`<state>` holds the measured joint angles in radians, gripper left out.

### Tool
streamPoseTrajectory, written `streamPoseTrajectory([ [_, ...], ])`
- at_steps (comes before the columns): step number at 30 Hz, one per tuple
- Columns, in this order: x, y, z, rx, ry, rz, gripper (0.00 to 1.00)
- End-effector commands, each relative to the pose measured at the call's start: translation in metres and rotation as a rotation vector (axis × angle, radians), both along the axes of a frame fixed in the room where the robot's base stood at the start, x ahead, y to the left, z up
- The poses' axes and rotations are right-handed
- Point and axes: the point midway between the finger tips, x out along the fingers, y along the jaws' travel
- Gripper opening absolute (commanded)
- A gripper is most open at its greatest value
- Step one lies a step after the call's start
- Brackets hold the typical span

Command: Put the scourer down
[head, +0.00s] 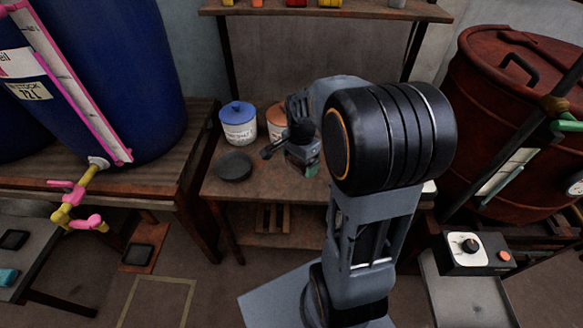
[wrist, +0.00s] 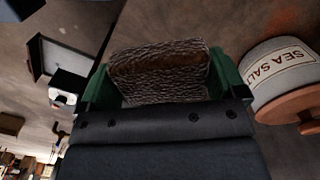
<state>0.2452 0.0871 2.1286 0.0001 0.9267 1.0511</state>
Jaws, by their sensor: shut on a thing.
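The scourer (wrist: 160,72) is a brown-grey, rough-textured block in the wrist view. My gripper (wrist: 158,85) is shut on it, with a green finger at each side. In the head view my gripper (head: 303,158) is over the small brown table (head: 262,190), in front of the orange-lidded jar. The scourer is too small and too covered by the gripper to make out clearly there. I cannot tell the exact gap between the scourer and the tabletop.
A blue-lidded jar (head: 238,130) and an orange-lidded jar (head: 276,117) stand at the table's back; the latter's label reads SEA SALT in the wrist view (wrist: 288,70). A dark round disc (head: 234,166) lies at the left. The front strip of tabletop is clear.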

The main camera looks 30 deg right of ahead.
Motion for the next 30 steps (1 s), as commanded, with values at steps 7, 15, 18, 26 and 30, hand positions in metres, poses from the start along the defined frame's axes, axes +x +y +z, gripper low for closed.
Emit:
streamPoseTrajectory([
  [7, 0.039, -0.002, -0.041, 0.0, 0.002, 0.0, 0.71],
  [15, 0.054, -0.003, -0.057, -0.001, -0.001, -0.003, 0.71],
  [18, 0.056, -0.004, -0.059, -0.001, -0.001, -0.003, 0.71],
  [26, 0.059, -0.004, -0.089, 0.0, 0.002, -0.003, 0.71],
  [30, 0.06, -0.004, -0.095, -0.001, -0.001, -0.004, 0.71],
])
